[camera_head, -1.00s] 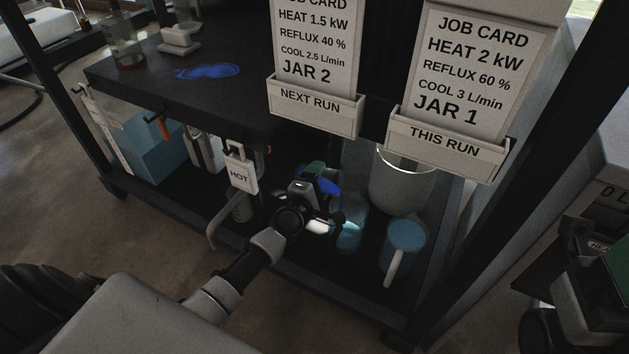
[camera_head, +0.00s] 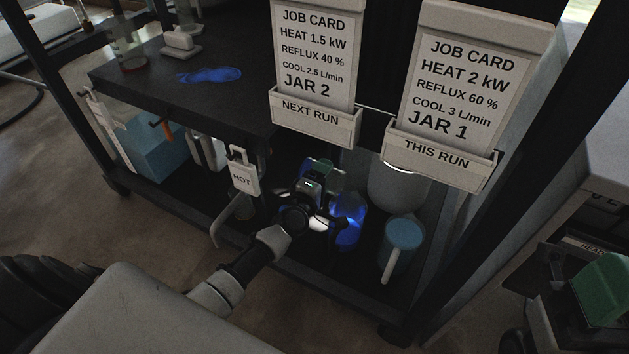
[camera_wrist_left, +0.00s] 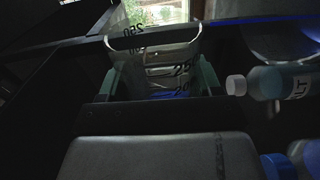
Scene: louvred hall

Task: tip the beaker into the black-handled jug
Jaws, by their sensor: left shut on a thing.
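My left gripper (camera_head: 322,180) is shut on the clear beaker, low in the rack. In the left wrist view the beaker (camera_wrist_left: 153,55), with dark graduation marks, sits between the green fingertips (camera_wrist_left: 160,80). It looks clear, with a little blue low down. Its exact tilt is hard to tell. A jug (camera_head: 348,222) stands on the lower shelf just right of and below the gripper, with deep blue inside. A dark handle seems to show at its left, partly hidden by the gripper. A second, pale blue jug (camera_head: 404,236) with a white handle stands to its right.
A large pale vessel (camera_head: 396,186) stands behind the jugs. A HOT tag (camera_head: 243,178) hangs left of my arm. Two job card holders (camera_head: 440,150) hang above. A capped bottle (camera_wrist_left: 285,82) lies across the right of the wrist view. A blue spill (camera_head: 209,74) marks the upper shelf.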

